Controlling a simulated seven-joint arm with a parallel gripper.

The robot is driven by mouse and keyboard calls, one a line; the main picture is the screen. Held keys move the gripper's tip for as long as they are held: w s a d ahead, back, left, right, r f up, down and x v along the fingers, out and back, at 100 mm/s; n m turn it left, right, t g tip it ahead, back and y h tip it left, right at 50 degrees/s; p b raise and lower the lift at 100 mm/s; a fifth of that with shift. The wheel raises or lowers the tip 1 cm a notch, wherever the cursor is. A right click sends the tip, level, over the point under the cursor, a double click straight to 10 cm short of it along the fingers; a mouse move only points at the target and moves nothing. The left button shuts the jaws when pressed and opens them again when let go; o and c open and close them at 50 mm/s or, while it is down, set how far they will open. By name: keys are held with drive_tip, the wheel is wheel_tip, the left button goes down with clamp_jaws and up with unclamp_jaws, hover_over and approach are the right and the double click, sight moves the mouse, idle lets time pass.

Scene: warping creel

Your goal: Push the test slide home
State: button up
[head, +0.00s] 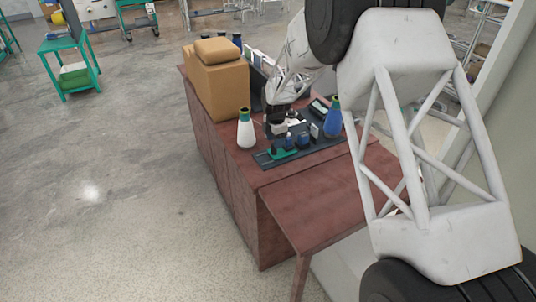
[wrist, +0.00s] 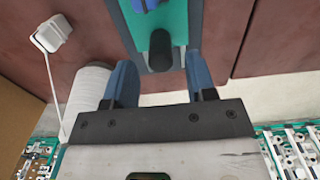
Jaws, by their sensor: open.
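The test slide appears to be the teal piece (wrist: 176,22) on a dark rail in the wrist view, with a rounded black knob (wrist: 160,48) at its near end. In the head view a teal piece (head: 283,154) lies near the front of a dark board on the desk. My gripper (wrist: 160,68) is open, its two blue fingers apart on either side of the knob's line. The knob lies between or just beyond the fingertips, with a gap to each side. I cannot tell their height difference. In the head view my gripper (head: 277,127) is small and partly hidden above the board.
A white cone (head: 245,130) with a green top stands left of the board; a blue cone (head: 333,118) stands right. Small blue blocks (head: 304,139) sit on the board. A tan padded object (head: 216,80) stands behind. The desk's front part (head: 325,205) is clear.

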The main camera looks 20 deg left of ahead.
drive_tip(key=shift+r, duration=2.75)
drive_tip(key=shift+r, duration=0.1)
wheel_tip(320, 180, up, 8)
